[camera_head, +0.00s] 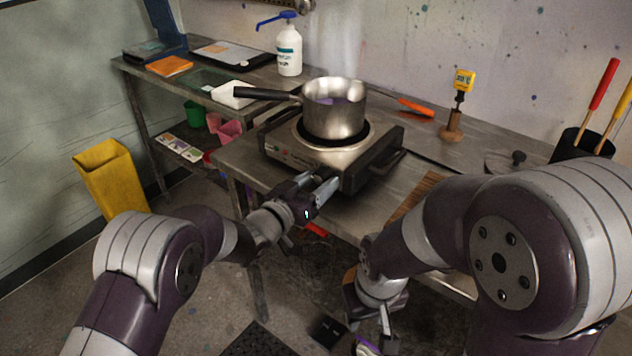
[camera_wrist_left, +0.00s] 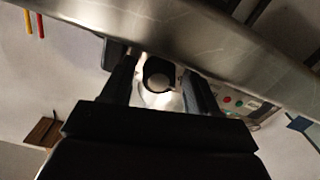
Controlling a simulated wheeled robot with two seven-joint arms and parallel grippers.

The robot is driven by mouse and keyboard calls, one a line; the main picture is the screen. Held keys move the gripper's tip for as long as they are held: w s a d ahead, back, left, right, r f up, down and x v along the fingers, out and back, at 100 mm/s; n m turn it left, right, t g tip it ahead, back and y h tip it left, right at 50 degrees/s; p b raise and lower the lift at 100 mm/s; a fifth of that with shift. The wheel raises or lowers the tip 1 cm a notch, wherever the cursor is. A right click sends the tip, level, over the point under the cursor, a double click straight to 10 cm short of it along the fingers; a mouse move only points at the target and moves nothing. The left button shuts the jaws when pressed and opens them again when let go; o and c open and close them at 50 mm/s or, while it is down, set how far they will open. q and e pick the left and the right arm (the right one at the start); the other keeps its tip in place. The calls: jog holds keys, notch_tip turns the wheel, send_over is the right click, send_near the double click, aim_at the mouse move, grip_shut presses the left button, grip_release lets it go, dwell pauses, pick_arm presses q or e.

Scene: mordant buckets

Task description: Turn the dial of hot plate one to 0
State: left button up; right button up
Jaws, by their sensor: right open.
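The hot plate (camera_head: 290,153) is a metal box on the bench, with a steel pot (camera_head: 335,118) on its round plate. Its front panel also shows in the left wrist view (camera_wrist_left: 236,103), with small red and green spots. My left gripper (camera_head: 324,184) is at the front of the hot plate, hiding the dial in the head view. In the left wrist view the dark dial (camera_wrist_left: 159,75) with a pale round face lies between the two open fingers, with a narrow gap at each side. The dial's setting cannot be read. My right gripper (camera_head: 375,340) is open and low, in front of the bench.
The pot's black handle (camera_head: 262,94) points left over a white tray (camera_head: 231,96). A pump bottle (camera_head: 289,50) stands behind. An orange-handled tool (camera_head: 416,107) and a yellow gauge on a stand (camera_head: 463,82) are to the right. The bench edge (camera_wrist_left: 200,40) crosses the wrist view.

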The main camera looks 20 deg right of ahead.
pick_arm(q)
jog(key=shift+r, duration=0.1)
jog(key=shift+s+a, duration=0.3)
jog(key=shift+a, duration=0.15)
jog(key=v, duration=1.1)
jog(key=shift+s+a, duration=0.2)
jog(key=shift+s, duration=0.1)
